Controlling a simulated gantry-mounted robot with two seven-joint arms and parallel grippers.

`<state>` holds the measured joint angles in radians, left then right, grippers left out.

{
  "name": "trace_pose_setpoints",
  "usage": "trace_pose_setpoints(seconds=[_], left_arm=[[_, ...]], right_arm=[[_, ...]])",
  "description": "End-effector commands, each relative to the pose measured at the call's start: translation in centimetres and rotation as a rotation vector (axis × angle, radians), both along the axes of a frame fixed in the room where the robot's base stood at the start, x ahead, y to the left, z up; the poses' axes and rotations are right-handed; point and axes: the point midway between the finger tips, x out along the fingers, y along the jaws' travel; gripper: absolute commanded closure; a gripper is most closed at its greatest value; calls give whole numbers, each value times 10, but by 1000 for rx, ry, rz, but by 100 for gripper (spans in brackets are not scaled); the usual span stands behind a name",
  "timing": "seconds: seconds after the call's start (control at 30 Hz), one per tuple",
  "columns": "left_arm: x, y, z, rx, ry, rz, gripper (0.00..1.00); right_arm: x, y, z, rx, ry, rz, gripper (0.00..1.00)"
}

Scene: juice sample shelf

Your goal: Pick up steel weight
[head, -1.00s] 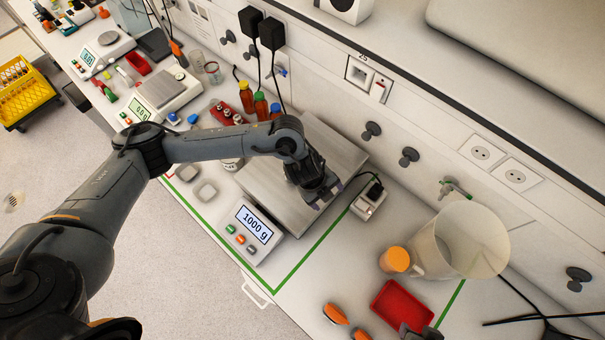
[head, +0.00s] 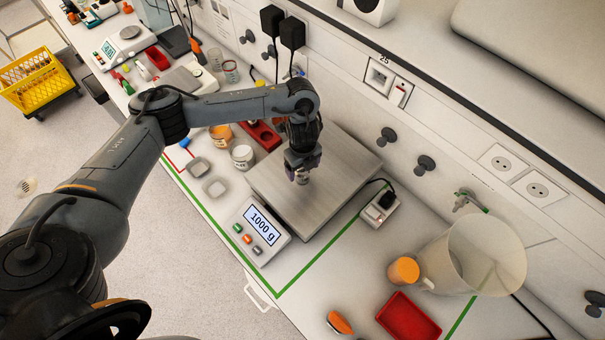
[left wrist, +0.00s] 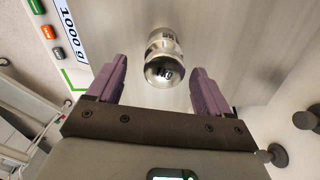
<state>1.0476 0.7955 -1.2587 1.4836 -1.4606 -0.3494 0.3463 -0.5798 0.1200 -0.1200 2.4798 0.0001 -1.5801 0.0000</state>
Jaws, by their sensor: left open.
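The steel weight (left wrist: 163,57) is a shiny knobbed cylinder standing on the large scale's metal pan. In the left wrist view it lies ahead of and between the two purple fingertips, not gripped. In the head view only a small part of the weight (head: 302,176) shows below my left gripper (head: 302,168). My left gripper, which also shows in the left wrist view (left wrist: 158,85), is open and empty, just above the pan. The scale's pan (head: 345,175) is wide and grey, and its display (head: 262,224) reads 1000 g. My right gripper is not in view.
A white jar (head: 243,157) and a red rack (head: 263,136) stand left of the scale. A power socket box (head: 381,208) is at its right. Green tape marks the bench.

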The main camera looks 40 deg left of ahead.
Motion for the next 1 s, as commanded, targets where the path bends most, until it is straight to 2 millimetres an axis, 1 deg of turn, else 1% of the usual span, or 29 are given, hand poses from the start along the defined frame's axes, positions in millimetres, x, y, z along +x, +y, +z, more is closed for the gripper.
trace_pose_setpoints(seconds=[0.17, 0.3, 0.43, 0.57, 0.77, 0.87, 1.0], left_arm=[[1, 3, -18, -1, 3, 2, 20], [4, 7, -33, 0, 4, 1, 20], [4, 6, -45, 0, 2, 1, 20], [5, 6, -51, 0, 1, -1, 20], [5, 6, -52, 0, 0, -1, 20], [5, 6, -52, 0, 0, -1, 34], [5, 6, -51, 0, 0, -1, 55]], right_arm=[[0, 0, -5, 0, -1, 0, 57], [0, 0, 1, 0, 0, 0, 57], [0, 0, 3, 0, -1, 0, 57], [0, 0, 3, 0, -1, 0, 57], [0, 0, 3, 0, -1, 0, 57], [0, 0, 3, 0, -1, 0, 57], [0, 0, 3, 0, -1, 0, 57]])
